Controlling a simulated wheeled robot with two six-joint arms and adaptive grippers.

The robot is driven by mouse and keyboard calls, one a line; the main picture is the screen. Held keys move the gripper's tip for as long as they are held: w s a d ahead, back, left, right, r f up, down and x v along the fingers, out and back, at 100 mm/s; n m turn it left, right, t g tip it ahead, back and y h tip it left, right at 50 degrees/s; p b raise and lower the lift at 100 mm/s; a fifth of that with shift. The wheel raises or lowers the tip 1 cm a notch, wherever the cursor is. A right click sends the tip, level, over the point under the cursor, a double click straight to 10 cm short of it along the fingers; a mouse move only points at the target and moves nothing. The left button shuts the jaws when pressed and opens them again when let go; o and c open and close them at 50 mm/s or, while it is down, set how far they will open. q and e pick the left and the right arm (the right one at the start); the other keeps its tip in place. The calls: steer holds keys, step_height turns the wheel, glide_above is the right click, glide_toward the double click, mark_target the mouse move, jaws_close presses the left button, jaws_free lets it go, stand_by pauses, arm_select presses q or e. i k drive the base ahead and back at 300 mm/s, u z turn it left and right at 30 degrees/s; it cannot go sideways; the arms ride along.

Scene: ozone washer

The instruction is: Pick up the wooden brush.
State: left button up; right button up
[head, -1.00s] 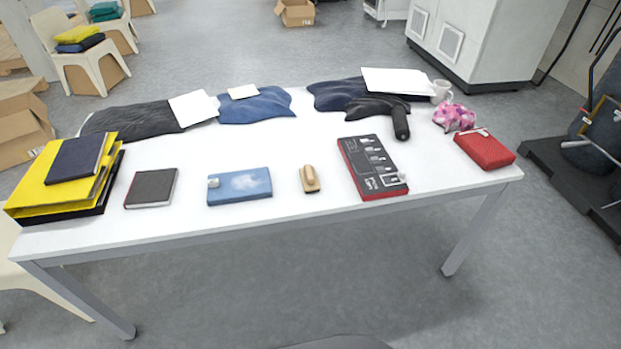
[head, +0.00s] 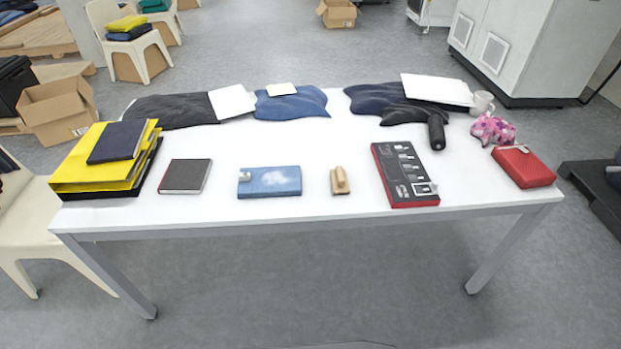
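The wooden brush (head: 340,181) is a small tan block lying near the front edge of the white table (head: 300,207), around the middle of its length. It sits between a blue book with a cloud picture (head: 270,182) on its left and a black and red keypad-like box (head: 404,175) on its right, apart from both. Nothing covers it. Neither of my grippers is in the head view.
Left of the blue book lie a dark grey book (head: 185,176) and yellow binders (head: 100,176). A red case (head: 523,167) and a pink patterned item (head: 492,129) are at right. Dark clothes (head: 175,108) line the back. Floor in front is clear.

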mark_target(339, 176)
steer(key=u, duration=1.2)
steer(key=i, duration=0.35)
steer(key=z, duration=0.55)
